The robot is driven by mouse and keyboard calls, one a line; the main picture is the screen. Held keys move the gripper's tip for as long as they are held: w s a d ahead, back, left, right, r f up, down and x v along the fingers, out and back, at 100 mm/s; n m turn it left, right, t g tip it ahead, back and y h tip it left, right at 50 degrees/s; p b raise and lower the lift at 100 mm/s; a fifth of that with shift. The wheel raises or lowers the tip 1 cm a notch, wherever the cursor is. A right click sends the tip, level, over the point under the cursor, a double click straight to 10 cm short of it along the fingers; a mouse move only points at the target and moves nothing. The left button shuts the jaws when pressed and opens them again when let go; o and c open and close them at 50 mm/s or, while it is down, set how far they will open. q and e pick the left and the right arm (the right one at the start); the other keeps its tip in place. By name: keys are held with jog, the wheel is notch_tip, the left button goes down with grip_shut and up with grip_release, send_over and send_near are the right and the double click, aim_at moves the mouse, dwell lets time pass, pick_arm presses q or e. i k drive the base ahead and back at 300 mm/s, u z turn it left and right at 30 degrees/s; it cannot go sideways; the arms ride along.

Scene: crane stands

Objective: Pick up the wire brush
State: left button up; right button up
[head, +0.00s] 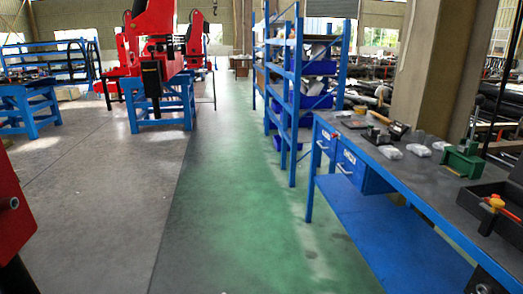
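I cannot make out the wire brush for certain. Several small tools and parts lie on the dark top of the blue workbench (445,192) at the right. Among them is a small item with a light brown, wood-coloured handle (379,117) near the bench's far end; it is too small to tell what it is. An orange-handled tool (495,203) lies at a black open box (484,218) near the right edge. Neither of my grippers can be made out in the head view.
A green vice (462,160) and white packets (390,152) are on the bench. Blue shelving (291,110) stands beyond it, near a beige pillar (432,75). Red crane parts (152,45) rest on blue stands (160,103). The green floor (250,220) ahead is clear.

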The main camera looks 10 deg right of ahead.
aim_at(387, 122)
jog(key=i, duration=1.85)
jog(key=z, duration=1.8)
jog(key=k, duration=0.25)
jog(key=u, duration=0.7)
